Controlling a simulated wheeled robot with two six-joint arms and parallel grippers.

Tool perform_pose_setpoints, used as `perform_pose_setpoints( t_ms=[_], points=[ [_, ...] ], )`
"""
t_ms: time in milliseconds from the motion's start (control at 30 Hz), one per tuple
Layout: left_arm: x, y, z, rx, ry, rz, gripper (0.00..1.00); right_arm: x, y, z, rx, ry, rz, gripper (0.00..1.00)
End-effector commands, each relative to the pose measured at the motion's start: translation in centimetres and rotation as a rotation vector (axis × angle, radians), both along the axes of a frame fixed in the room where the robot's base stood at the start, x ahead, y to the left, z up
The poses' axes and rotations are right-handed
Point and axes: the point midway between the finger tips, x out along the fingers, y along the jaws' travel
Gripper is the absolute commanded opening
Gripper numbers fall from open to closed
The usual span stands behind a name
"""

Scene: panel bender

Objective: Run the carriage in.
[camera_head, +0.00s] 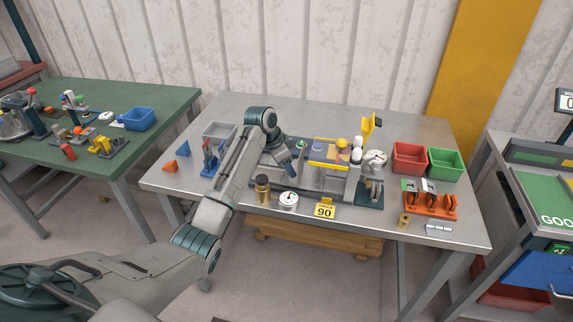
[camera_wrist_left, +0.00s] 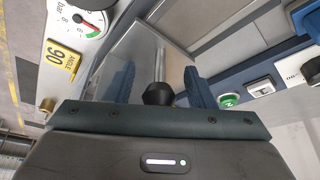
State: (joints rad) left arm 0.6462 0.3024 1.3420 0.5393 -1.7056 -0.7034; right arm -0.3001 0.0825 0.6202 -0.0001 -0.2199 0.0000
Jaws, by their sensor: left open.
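The panel bender (camera_head: 340,183) stands on the grey steel table, with a yellow bar (camera_head: 328,166) across its middle. My left gripper (camera_head: 292,170) is over the bender's left part, pointing down. In the left wrist view my left gripper (camera_wrist_left: 159,78) is open. A black knob (camera_wrist_left: 158,95) on a bright steel rod (camera_wrist_left: 160,64) shows between its blue fingers; I cannot tell whether they touch it. The carriage cannot be clearly told apart and is partly hidden by my arm. My right gripper is not in view.
A dial gauge (camera_head: 288,199), a brass cylinder (camera_head: 262,189) and a yellow 90 plate (camera_head: 324,211) are at the bender's front. A green button (camera_wrist_left: 229,99) is near the fingers. Red (camera_head: 409,158) and green (camera_head: 446,164) bins and an orange rack (camera_head: 430,204) stand right.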

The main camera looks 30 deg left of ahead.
Motion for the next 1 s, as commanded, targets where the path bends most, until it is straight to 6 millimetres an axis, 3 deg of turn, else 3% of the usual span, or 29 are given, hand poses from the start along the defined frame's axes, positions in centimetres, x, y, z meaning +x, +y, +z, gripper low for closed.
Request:
perform_pose_setpoints(
  t_ms=[167,600,1000],
  points=[
    [-0.4,0.5,1.4,0.001,-0.004,0.0,0.49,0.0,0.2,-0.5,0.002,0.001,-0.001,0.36],
    [-2.7,2.4,8.8,0.002,-0.003,0.0,0.49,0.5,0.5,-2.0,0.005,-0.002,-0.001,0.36],
    [-3.1,2.7,10.0,0.0,0.0,0.0,0.49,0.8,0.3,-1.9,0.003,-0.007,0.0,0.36]
  ],
)
